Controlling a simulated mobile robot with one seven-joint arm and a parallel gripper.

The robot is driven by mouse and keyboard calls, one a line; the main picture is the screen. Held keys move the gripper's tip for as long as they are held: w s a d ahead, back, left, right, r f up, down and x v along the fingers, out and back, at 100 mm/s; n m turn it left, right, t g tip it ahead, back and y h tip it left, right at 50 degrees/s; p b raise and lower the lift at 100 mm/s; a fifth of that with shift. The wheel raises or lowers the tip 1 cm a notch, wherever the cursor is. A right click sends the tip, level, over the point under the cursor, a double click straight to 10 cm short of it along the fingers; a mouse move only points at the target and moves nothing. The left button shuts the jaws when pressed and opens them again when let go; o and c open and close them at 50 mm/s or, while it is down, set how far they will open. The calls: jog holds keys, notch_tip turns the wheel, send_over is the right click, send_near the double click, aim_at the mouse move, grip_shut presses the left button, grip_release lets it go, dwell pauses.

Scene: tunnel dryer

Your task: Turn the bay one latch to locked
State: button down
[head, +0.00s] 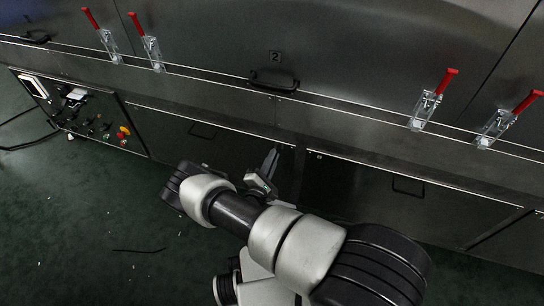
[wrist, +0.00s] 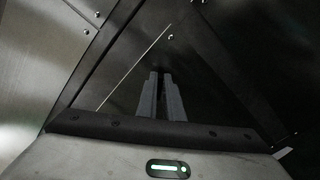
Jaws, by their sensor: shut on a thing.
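My gripper (head: 273,158) is low at the lower front panels of the dryer, by the upper right corner of the left lower panel (head: 180,137). In the wrist view my gripper (wrist: 162,78) has its two grey fingers close together, reaching to the dark metal. They are shut on a small part, seemingly the bay one latch, which the fingers hide. Its turn position cannot be told.
Several red-handled clamps (head: 447,82) stand along the ledge above, beside a door with a number 2 plate (head: 275,57) and a black handle (head: 274,80). A control panel (head: 80,110) is at left.

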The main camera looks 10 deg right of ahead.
jog(key=shift+f+m+p, duration=0.15)
jog(key=shift+m+p, duration=0.4)
jog(key=shift+m, duration=1.2)
jog(key=shift+f+m+p, duration=0.15)
jog(key=shift+m+p, duration=0.4)
jog(key=shift+m, duration=1.2)
jog(key=c, duration=1.9)
grip_release()
